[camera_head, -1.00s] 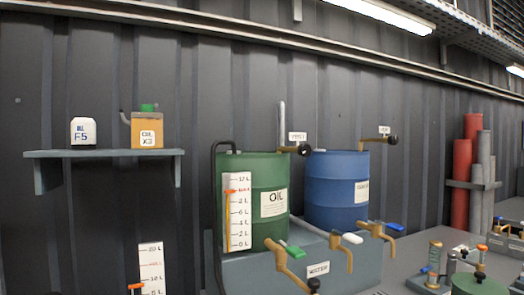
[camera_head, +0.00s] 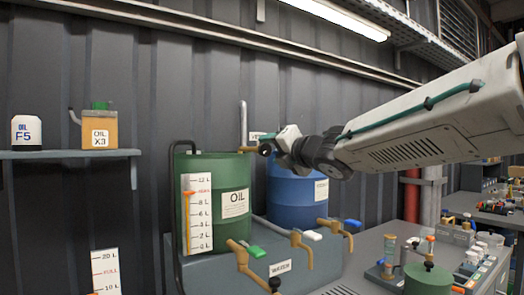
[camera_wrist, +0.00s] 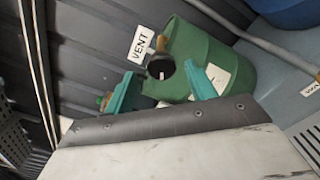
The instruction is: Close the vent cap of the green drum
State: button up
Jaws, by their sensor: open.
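The green drum (camera_head: 218,185) stands on a grey-blue stand, with an OIL label and a level scale on its front. Contact cannot be told.
A blue drum (camera_head: 297,195) stands right of the green one, partly behind my arm. Brass taps (camera_head: 297,240) stick out in front of the stand (camera_head: 270,262). A wall shelf (camera_head: 70,154) is at left. A grey bench (camera_head: 400,236) with small parts is at lower right.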

aim_at(268, 150)
jog(key=x, duration=0.6)
jog(key=shift+w+a, duration=0.1)
jog(key=shift+w, duration=0.05)
jog(key=shift+c, duration=0.4)
jog(key=c, duration=0.9)
